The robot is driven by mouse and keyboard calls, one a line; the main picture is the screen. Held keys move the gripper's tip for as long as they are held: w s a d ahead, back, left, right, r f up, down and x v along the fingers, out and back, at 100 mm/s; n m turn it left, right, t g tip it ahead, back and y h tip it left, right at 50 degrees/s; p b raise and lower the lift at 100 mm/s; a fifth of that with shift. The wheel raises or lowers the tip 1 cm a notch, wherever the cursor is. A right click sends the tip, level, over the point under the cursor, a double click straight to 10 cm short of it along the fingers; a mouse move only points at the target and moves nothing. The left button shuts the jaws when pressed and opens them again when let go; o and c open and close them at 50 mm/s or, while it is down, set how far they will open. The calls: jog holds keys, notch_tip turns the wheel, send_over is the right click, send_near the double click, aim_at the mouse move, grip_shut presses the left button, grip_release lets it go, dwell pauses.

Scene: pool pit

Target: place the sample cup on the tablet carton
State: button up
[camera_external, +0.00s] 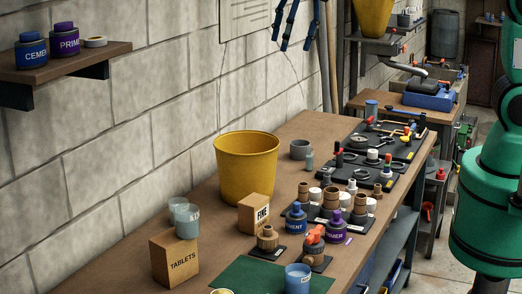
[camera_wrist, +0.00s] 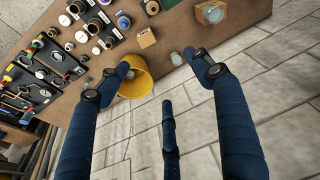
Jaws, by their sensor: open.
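The tablet carton (camera_external: 174,264), a brown box marked TABLETS, stands on the bench at the lower left in the external view. A translucent cup (camera_external: 187,223) with pale markings appears upright on its top. A second clear cup (camera_external: 177,203) shows behind it, partly hidden. In the wrist view one cup (camera_wrist: 213,12) overlaps the carton top, and another cup (camera_wrist: 176,58) is apart from it near the bench's wall-side edge. I cannot read which is the sample cup. My gripper (camera_external: 292,46) hangs open and empty near the wall, well away from the carton; its spread fingers (camera_wrist: 163,74) fill the wrist view.
A yellow bucket (camera_external: 246,168) stands between the carton and the tool mats. A small box (camera_external: 257,212), blue and purple bottles, fittings and a blue cup (camera_external: 298,279) crowd the bench to the right. A green mat (camera_external: 248,275) lies in front. A wall shelf (camera_external: 70,63) is upper left.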

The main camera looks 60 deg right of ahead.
jog(key=s+d+r+m+t, duration=0.1)
jog(key=s+d+r, duration=0.2)
jog(key=s+d, duration=0.3)
jog(key=s+d+r, duration=0.2)
jog(key=s+d, duration=0.1)
jog(key=s, duration=0.6)
jog(key=s+d+f+t, duration=0.1)
jog(key=s+d, duration=0.2)
jog(key=s, duration=0.4)
jog(key=s+d+f+m, duration=0.1)
jog(key=s+d, duration=0.2)
jog(key=s, duration=0.5)
jog(key=shift+d+f+t+h, duration=0.15)
jog(key=shift+f+t+h, duration=0.15)
jog(key=shift+t+h, duration=0.1)
notch_tip(320, 180, down, 18)
jog(key=b, duration=1.8)
jog(key=shift+f, duration=0.15)
